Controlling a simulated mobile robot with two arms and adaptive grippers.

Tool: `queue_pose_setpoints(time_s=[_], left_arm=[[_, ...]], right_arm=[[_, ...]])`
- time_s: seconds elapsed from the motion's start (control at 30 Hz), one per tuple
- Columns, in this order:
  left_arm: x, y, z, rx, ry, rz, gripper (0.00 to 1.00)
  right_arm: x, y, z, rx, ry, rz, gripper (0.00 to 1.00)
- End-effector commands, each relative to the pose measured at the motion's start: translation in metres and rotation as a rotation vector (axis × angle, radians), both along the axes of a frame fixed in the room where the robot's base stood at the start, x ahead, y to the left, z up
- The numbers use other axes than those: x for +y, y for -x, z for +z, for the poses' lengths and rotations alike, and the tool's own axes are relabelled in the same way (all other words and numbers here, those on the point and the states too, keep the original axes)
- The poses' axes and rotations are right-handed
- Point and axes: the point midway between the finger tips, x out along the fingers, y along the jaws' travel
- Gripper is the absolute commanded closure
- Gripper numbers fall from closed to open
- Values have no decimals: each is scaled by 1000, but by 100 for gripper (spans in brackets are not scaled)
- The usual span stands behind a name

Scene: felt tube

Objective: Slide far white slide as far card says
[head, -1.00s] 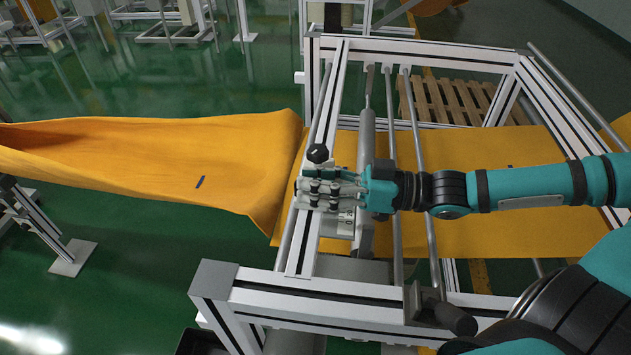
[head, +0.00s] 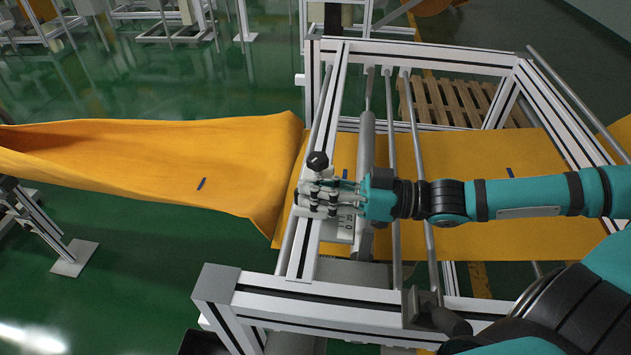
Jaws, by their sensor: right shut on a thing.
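My right gripper (head: 320,196) reaches in from the right and is shut on the white slide, on the frame's left rail. Its fingers hide most of the slide; the black knob (head: 317,161) stands just behind them. A white card with black digits (head: 340,228) shows just in front of the hand, partly covered; I cannot read it fully. Orange felt (head: 480,190) lies flat under the bars and continues left as an open, folded tube (head: 150,165). My left gripper is not in view.
The aluminium frame (head: 300,305) surrounds the work, with metal bars (head: 390,150) crossing it front to back. A wooden pallet (head: 450,102) lies behind. A dark blue mark (head: 201,183) is on the left felt.

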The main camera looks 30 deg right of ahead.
Motion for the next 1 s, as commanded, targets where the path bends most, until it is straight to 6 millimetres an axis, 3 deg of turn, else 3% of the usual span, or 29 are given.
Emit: queue_pose_setpoints(time_s=[0.1, 0.13, 0.3, 0.67, 1.0], left_arm=[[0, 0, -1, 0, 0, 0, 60], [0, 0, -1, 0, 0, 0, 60], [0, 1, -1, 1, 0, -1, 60], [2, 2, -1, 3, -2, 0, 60], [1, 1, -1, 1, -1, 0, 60]], right_arm=[[0, 0, -1, 1, 1, 1, 100], [0, 0, -1, 1, 1, 1, 86], [0, 0, -1, 0, 1, 1, 66], [-2, 2, -1, 3, 1, 5, 66], [-19, 15, -2, 6, 7, 5, 66]])
